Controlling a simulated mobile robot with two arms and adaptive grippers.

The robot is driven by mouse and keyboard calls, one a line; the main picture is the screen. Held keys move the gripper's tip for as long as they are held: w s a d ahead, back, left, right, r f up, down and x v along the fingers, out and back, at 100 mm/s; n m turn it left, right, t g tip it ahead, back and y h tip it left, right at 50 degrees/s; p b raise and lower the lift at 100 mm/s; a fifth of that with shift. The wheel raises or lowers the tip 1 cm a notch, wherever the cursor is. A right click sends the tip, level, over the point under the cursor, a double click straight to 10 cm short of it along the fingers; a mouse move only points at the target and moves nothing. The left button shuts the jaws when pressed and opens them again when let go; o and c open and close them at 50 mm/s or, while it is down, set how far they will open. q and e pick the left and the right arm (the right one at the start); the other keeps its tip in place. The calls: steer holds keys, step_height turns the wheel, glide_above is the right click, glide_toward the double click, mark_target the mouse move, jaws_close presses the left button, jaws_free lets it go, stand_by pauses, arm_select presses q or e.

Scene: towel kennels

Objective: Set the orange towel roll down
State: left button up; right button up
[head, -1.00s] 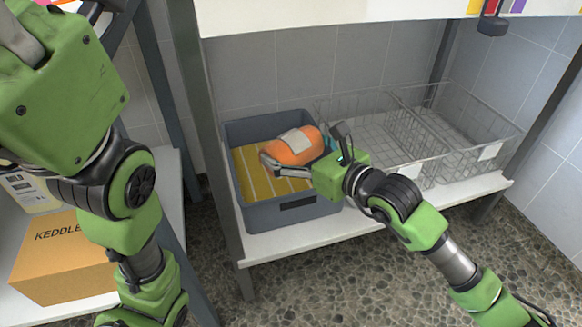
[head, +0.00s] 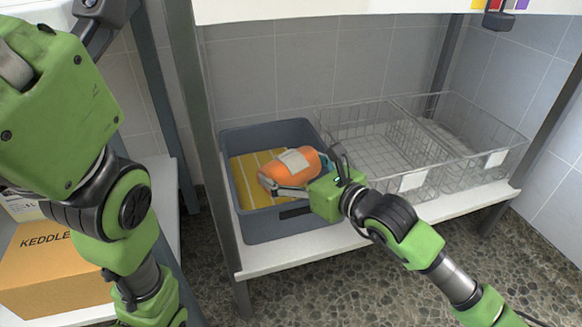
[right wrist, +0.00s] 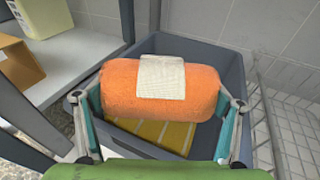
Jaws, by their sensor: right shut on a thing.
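The orange towel roll (head: 283,175) has a pale band around its middle. It is inside the grey bin (head: 262,229), over a yellow striped layer (head: 247,180) at the bottom. My right gripper (head: 300,170) is shut on the roll. In the right wrist view the roll (right wrist: 117,92) lies crosswise between the two fingers (right wrist: 158,100). I cannot tell whether its underside touches the yellow layer. My left gripper is only partly in view at the top left, its fingertips cut off by the frame.
The bin stands on a white shelf (head: 357,238) between grey posts. Wire baskets (head: 405,160) are to its right, close to my right gripper. A cardboard box (head: 55,270) sits on another shelf at the left. A white top (head: 350,8) overhangs the shelf.

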steer(key=shift+f, duration=0.35)
steer(key=o, duration=1.1)
